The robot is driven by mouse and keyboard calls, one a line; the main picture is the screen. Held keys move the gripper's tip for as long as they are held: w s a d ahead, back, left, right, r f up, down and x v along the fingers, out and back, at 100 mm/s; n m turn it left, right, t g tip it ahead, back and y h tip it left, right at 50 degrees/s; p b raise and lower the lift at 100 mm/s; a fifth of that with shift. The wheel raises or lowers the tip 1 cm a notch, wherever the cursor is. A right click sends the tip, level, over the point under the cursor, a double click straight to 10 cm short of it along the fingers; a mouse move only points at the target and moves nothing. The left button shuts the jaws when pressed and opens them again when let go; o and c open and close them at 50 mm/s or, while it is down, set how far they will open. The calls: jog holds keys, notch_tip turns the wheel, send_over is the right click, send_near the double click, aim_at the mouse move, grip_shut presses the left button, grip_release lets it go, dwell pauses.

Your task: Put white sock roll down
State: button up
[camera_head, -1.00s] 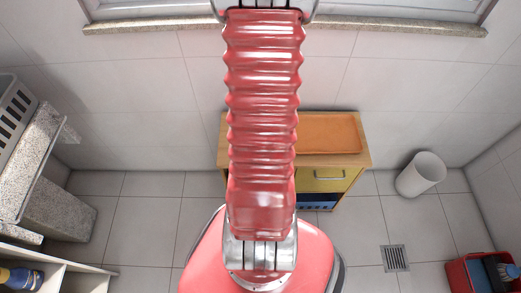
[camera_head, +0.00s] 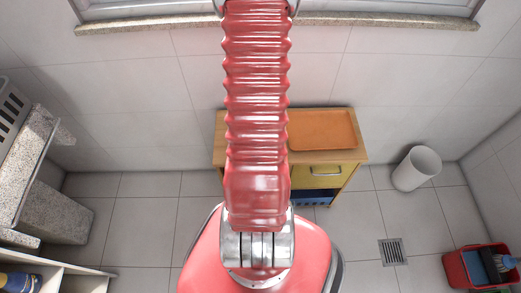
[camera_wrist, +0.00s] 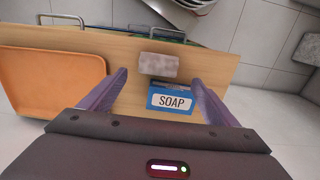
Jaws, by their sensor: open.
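A pale, greyish-white roll, which looks like the white sock roll (camera_wrist: 158,66), lies on the wooden cabinet top (camera_wrist: 222,70) in the wrist view. My gripper (camera_wrist: 160,78) is open. One purple finger is to the left of the roll and one to the right, with a gap on each side, so the fingers do not hold it. The roll is at about the level of the fingertips. In the head view my arm hides the left part of the cabinet top, and neither roll nor gripper shows.
A blue and white soap box (camera_wrist: 171,101) lies close to the roll, between my fingers. An orange tray (camera_wrist: 55,80) covers the cabinet top's left part in the wrist view. A white bin (camera_head: 417,168) and a red bucket (camera_head: 460,268) stand on the floor at right.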

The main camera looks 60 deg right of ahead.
jog(key=shift+f, duration=1.4)
jog(key=shift+s+d+f, duration=0.1)
jog(key=shift+f, duration=1.2)
jog(key=shift+s+f, duration=0.1)
jog(key=shift+f, duration=1.2)
jog(key=c, duration=1.2)
jog(key=shift+r, duration=0.15)
jog(key=shift+r, duration=4.85)
